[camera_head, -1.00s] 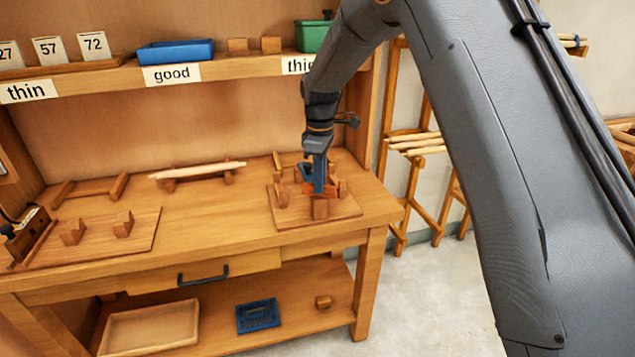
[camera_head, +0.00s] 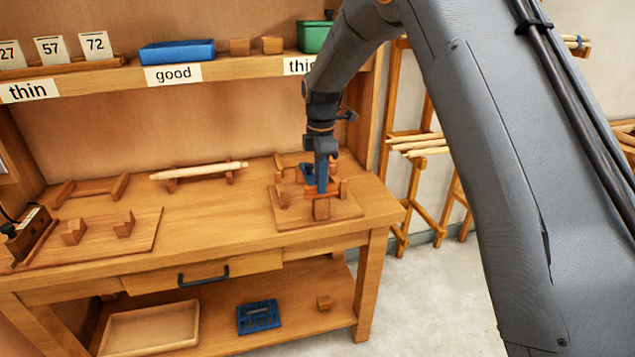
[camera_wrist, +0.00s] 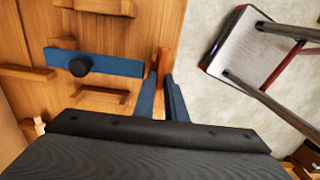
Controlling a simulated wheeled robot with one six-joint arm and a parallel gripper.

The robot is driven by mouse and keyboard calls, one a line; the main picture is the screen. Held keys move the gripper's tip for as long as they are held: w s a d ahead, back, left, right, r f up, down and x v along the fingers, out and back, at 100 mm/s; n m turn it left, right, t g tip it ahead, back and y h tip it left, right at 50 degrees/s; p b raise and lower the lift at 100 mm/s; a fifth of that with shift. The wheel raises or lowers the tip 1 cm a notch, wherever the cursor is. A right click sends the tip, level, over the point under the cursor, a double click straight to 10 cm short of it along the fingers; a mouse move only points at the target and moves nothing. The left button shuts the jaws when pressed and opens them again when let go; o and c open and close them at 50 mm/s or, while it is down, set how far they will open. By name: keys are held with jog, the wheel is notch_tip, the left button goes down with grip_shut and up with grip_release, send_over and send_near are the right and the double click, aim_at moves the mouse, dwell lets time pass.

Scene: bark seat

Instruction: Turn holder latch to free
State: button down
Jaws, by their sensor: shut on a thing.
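The holder (camera_head: 287,222) is a wooden board with several upright blocks at the right end of the bench. My gripper (camera_head: 322,188) points down over it. In the wrist view its two blue fingers (camera_wrist: 161,95) are shut on an orange-brown upright piece, which I take for the handle of the holder latch (camera_wrist: 161,62). A blue bar (camera_wrist: 110,64) with a black round knob (camera_wrist: 80,67) runs from the left up to the fingers. The fingers hide where the bar and handle meet.
A pale stick (camera_head: 200,171) lies on a rack left of the holder. A board with two blocks (camera_head: 85,245) is further left. The shelf above carries a blue tray (camera_head: 177,52) and a green bin (camera_head: 313,36). The bench (camera_head: 225,220) is clear between the boards.

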jog(key=shift+s+f, duration=0.15)
jog(key=shift+s, duration=0.1)
jog(key=c, duration=1.8)
grip_release()
jog(key=shift+a, duration=0.1)
jog(key=shift+w, duration=0.1)
jog(key=shift+r+b, duration=0.85)
jog(key=shift+r, duration=3.15)
jog(key=s+d+f+m, duration=0.3)
jog(key=s+d+m, duration=0.3)
jog(key=s, duration=0.4)
jog(key=s+d+f+m, duration=0.3)
jog(key=s+d+m, duration=0.3)
jog(key=s, duration=0.5)
jog(key=s+d+f+m, duration=0.3)
jog(key=s+d+m, duration=0.4)
jog(key=s+m, duration=0.2)
jog(key=shift+s+f, duration=0.25)
jog(key=shift+s, duration=0.85)
